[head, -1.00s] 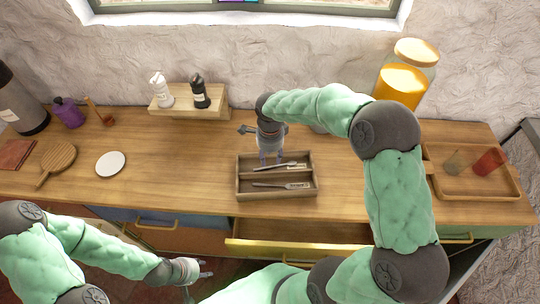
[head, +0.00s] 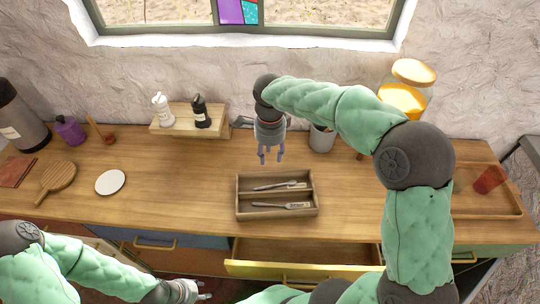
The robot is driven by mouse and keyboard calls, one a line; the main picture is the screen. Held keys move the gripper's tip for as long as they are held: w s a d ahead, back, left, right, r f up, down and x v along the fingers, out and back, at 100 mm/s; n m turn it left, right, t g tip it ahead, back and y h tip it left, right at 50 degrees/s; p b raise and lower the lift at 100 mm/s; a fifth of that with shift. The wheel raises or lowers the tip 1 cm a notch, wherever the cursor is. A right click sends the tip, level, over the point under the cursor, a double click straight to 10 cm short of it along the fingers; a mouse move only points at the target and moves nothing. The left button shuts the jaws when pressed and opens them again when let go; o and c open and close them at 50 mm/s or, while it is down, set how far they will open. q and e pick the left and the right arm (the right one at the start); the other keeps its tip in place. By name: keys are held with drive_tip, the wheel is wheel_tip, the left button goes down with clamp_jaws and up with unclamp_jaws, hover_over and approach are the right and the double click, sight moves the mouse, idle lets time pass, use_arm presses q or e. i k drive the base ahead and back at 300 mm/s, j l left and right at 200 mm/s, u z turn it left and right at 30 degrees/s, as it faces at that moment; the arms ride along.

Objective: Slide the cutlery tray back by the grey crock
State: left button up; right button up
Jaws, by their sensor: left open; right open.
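The wooden cutlery tray (head: 240,207) sits on the counter near its front edge, above the open drawer. It has two compartments, each with cutlery (head: 282,206) lying in it. The grey crock (head: 321,139) stands further back against the wall, partly hidden by my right arm. My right gripper (head: 270,157) is open and empty, with its fingers pointing down, above the counter behind the tray and left of the crock. My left gripper (head: 203,290) is open and empty, low in front of the counter.
An open drawer (head: 300,268) juts out below the tray. A wooden shelf with two shakers (head: 188,123) stands at the back left. A white plate (head: 110,182) and paddle board (head: 57,177) lie left. A wooden tray with a red cup (head: 489,180) is right. Counter between tray and crock is clear.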

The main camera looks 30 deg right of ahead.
sight(304, 191)
drive_tip(key=k, duration=1)
